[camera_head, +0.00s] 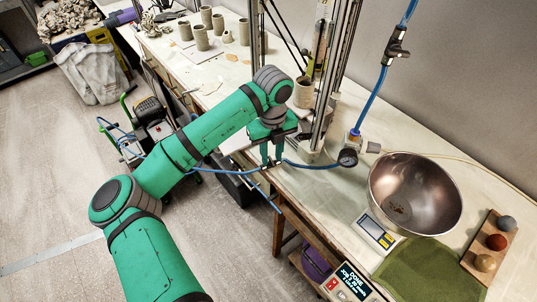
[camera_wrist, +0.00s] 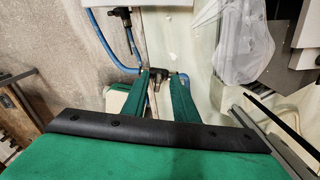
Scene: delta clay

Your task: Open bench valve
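The bench valve (camera_wrist: 157,76) is a small dark fitting in the blue hose at the bench edge. In the wrist view it lies at the tips of my gripper (camera_wrist: 160,80), between its two green fingers. The fingers are apart, with a gap around the valve's lower part; I see no clear contact. In the head view my gripper (camera_head: 271,161) points down at the blue hose (camera_head: 315,166) near the bench's front edge. There the fingers partly hide the valve. The handle's exact angle is too small to tell.
Another valve (camera_head: 397,45) hangs on the upper blue hose. Metal uprights (camera_head: 327,100) stand close behind my gripper. Clay cups (camera_head: 202,38) stand farther back on the bench.

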